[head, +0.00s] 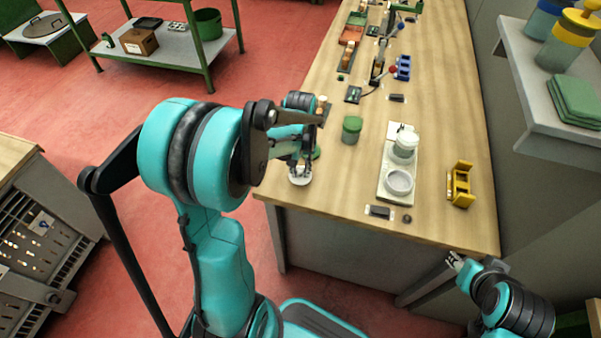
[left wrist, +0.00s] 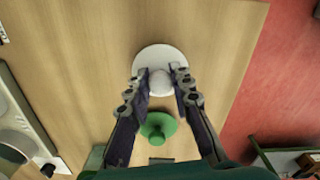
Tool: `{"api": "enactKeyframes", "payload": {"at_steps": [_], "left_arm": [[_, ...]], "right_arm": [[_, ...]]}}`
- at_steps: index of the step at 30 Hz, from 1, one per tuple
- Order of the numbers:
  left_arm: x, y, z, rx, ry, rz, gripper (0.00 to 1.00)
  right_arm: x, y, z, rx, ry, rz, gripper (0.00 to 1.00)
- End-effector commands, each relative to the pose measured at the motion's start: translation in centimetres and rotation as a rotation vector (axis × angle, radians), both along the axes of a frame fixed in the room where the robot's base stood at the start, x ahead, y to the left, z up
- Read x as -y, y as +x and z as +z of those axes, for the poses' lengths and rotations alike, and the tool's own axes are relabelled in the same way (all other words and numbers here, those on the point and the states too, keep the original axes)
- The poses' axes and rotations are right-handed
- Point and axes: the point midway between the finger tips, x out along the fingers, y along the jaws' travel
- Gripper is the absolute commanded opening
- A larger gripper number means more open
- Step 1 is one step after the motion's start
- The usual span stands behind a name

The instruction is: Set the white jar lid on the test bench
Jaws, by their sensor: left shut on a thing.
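The white jar lid (left wrist: 148,56) is a round disc with a knob. My left gripper (left wrist: 161,79) is shut on that knob, one finger on each side. In the head view the lid (head: 300,180) shows below my left gripper (head: 300,163), at the near left corner of the test bench (head: 340,185). I cannot tell whether it touches the bench top. A green knobbed lid (left wrist: 158,127) lies on the bench close by. My right gripper (head: 454,260) is off the bench's near right side; its fingers are too small to read.
Tools line the far bench. Bare wood lies between the lid and tray.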

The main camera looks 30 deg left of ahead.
Motion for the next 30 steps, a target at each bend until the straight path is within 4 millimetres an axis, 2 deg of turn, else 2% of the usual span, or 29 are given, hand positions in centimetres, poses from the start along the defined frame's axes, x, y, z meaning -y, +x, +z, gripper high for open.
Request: {"api": "enactKeyframes", "payload": {"at_steps": [2, 12, 13, 15, 25, 30], "left_arm": [[0.0, 0.0, -1.0, 0.0, 0.0, 0.0, 0.0], [0.0, 0.0, -1.2, 0.0, 0.0, 0.0, 0.0], [0.0, 0.0, -1.2, 0.0, 0.0, 0.0, 0.24], [0.0, 0.0, -1.1, 0.0, 0.0, 0.0, 0.42], [0.0, 0.0, -0.9, 0.0, 0.0, 0.0, 0.42], [0.0, 0.0, 1.1, 0.0, 0.0, 0.0, 0.42]], "right_arm": [[0.0, 0.0, -0.5, 0.0, 0.0, 0.0, 0.4], [0.0, 0.0, -0.7, 0.0, 0.0, 0.0, 0.4], [0.0, 0.0, -0.7, 0.0, 0.0, 0.0, 0.4], [0.0, 0.0, -0.6, 0.0, 0.0, 0.0, 0.4], [0.0, 0.0, -0.5, 0.0, 0.0, 0.0, 0.4], [0.0, 0.0, 0.5, 0.0, 0.0, 0.0, 0.4]]}}
